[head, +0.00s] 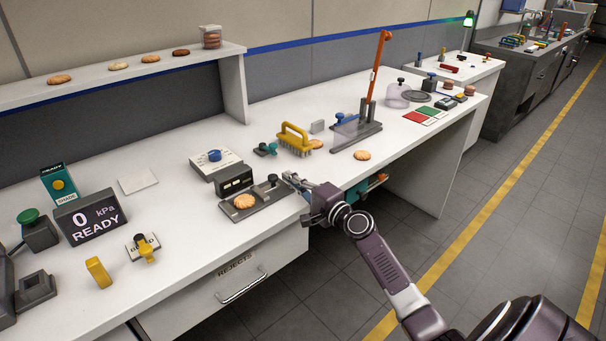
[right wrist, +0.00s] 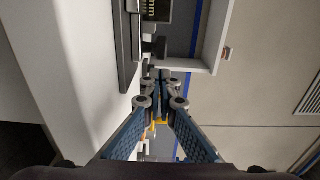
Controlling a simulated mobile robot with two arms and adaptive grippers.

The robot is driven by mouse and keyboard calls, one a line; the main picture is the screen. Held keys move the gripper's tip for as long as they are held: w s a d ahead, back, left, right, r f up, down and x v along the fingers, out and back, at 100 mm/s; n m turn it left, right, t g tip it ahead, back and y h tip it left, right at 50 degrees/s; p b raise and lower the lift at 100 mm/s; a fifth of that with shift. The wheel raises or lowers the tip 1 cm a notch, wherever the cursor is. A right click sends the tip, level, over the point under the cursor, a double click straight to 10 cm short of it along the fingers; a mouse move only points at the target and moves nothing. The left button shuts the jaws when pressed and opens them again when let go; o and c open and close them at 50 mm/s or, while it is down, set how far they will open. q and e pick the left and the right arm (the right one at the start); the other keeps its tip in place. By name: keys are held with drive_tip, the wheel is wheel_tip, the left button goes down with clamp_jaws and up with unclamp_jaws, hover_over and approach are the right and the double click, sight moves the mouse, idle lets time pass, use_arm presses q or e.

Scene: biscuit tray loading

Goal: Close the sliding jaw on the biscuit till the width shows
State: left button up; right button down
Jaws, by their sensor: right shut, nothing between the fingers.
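A round golden biscuit (head: 244,202) lies on the grey width gauge (head: 284,194) near the front edge of the bench. The gauge's sliding jaw (head: 271,182), with a dark knob on top, stands just right of the biscuit; I cannot tell whether they touch. A black readout box (head: 234,181) stands behind; its figures are not readable. My right gripper (head: 291,179) is shut and empty, its fingertips just right of the jaw. In the right wrist view its fingers (right wrist: 161,88) meet, with the gauge (right wrist: 127,45) ahead. My left gripper is not in view.
A white box with a blue knob (head: 214,160) stands behind the readout. A yellow-handled brush (head: 295,138) and a loose biscuit (head: 362,155) lie to the right. A pressure display (head: 91,216) stands at left. The bench front between is mostly clear.

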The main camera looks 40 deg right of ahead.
drive_tip(key=shift+a, duration=0.5)
drive_tip(key=shift+a+p, duration=0.35)
drive_tip(key=shift+a, duration=0.4)
drive_tip(key=shift+d, duration=0.1)
